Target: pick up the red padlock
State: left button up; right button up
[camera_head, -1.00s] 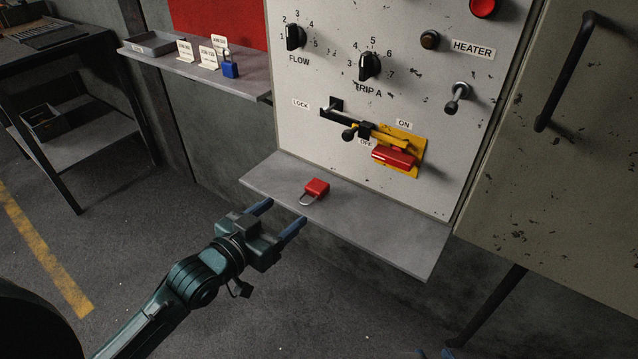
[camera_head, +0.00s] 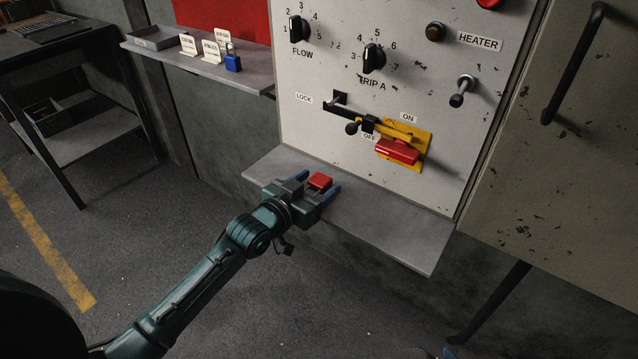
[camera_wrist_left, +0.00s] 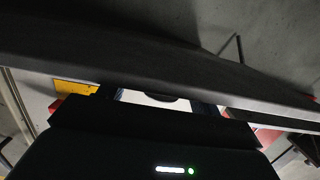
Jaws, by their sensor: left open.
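The red padlock (camera_head: 320,181) lies on the small grey shelf (camera_head: 390,229) below the control panel. Its red body shows between the fingers of my left gripper (camera_head: 317,182); its shackle is hidden behind the gripper. The left gripper is open, with one finger on either side of the padlock. I cannot tell whether the fingers touch it. In the left wrist view the padlock cannot be made out clearly. A blue tip at the bottom edge of the head view appears to be my right gripper (camera_head: 450,352), mostly cut off.
Above the shelf, the panel (camera_head: 330,130) carries knobs, a lever and a red-handled switch (camera_head: 398,151) on a yellow plate. A blue padlock (camera_head: 233,63) and small tags stand on another shelf (camera_head: 250,80) at upper left. The small shelf is clear to the right.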

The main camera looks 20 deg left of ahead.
aim_at(315, 184)
pick_arm(q)
jog(key=c, duration=1.2)
notch_tip(315, 184, up, 10)
jog(key=shift+p, duration=0.8)
